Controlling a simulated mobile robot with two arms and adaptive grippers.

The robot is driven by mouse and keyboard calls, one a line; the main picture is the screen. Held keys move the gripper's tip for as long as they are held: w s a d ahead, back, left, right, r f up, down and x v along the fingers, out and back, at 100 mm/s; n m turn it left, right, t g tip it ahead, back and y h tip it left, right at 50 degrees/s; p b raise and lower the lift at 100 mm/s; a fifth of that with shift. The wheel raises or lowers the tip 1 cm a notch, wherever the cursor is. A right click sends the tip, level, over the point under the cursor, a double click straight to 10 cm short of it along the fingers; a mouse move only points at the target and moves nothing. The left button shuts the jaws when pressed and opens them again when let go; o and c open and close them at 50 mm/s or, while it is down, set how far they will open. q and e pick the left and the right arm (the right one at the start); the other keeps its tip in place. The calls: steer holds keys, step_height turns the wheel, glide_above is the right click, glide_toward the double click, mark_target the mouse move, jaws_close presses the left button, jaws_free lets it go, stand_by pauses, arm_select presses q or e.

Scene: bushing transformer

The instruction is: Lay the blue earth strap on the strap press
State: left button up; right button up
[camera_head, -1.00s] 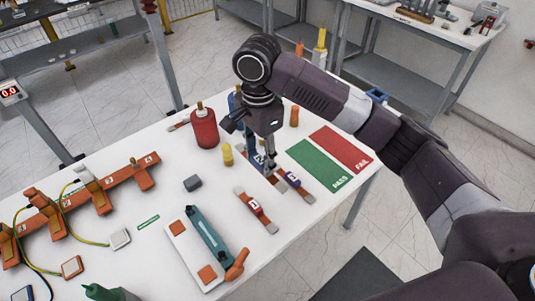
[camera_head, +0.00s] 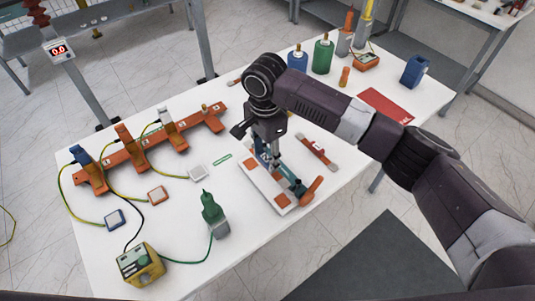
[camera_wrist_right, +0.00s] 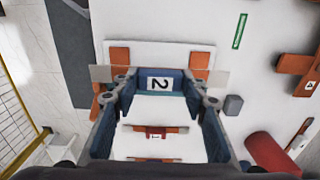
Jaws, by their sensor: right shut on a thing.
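The blue earth strap (camera_wrist_right: 160,84) shows in the right wrist view, with a "2" on its white label and pale ends sticking out on both sides. My right gripper (camera_wrist_right: 160,95) is shut on its middle. In the head view my right gripper (camera_head: 268,150) is over the strap press (camera_head: 268,194), a white base with two orange pads and a teal arm with an orange handle. In the wrist view the strap's ends lie near the press's orange pads. I cannot tell whether the strap touches the press. My left gripper is not in view.
A red strap (camera_head: 316,151) lies right of the press. An orange bar (camera_head: 150,150) with upright clamps and cables is at the left. A green tool (camera_head: 213,212) and yellow meter (camera_head: 140,264) stand in front. Coloured cylinders (camera_head: 322,55) stand at the back. A grey block (camera_wrist_right: 233,104) is beside the press.

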mark_target(266, 181)
steer(key=shift+w+d, duration=0.1)
steer(key=shift+d, duration=0.05)
steer(key=shift+r+p, duration=0.15)
steer(key=shift+p, duration=0.35)
steer(key=shift+s+a+f, duration=0.2)
steer(key=shift+f, duration=1.1)
steer(key=shift+f+b, duration=0.5)
steer(key=shift+f, duration=1.25)
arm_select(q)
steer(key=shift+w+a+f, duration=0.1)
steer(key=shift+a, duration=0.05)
arm_select(e)
steer(key=shift+w+f, duration=0.1)
steer(key=shift+f, duration=0.3)
